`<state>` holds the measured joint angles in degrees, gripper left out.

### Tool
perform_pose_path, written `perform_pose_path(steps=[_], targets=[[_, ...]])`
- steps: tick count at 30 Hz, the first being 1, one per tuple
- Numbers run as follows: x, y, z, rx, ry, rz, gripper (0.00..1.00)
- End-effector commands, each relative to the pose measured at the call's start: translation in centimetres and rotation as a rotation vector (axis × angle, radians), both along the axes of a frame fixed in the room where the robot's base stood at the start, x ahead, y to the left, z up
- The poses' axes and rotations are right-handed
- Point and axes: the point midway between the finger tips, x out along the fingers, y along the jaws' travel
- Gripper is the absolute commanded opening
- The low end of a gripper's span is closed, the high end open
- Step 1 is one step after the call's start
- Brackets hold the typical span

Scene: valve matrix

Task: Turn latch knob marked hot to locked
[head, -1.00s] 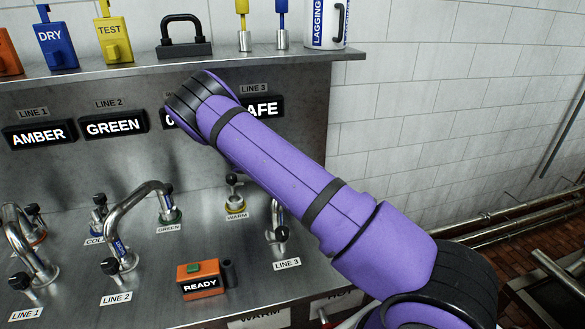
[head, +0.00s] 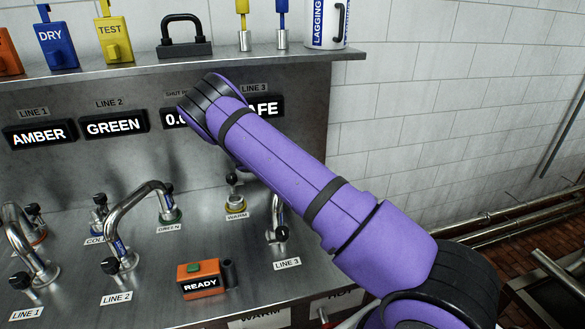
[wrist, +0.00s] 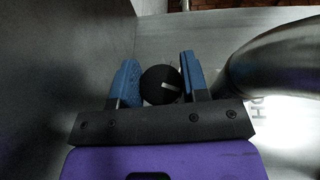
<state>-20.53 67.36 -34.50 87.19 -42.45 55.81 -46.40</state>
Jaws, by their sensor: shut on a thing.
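In the wrist view my gripper (wrist: 158,84) has its two blue-padded fingers closed around a round black knob (wrist: 160,86). The knob has a white pointer line that lies nearly level across its top, tilted slightly. A partly covered label reading "HO" (wrist: 258,106) lies to the right, beside a thick metal pipe (wrist: 275,60). No locked mark is readable. In the head view my purple arm hides the gripper and this knob.
The pipe stands close to my right finger, and a dark metal wall (wrist: 50,70) rises at the left.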

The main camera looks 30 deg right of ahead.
Motion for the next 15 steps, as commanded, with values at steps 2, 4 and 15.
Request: perform_pose_path(steps=[2,4,15], targets=[[0.05,-0.22,0.03,0.001,-0.003,-0.059,0.18],[0.05,-0.15,0.00,0.001,-0.001,-0.104,0.18],[-0.04,0.00,0.02,0.002,0.001,-0.184,0.18]])
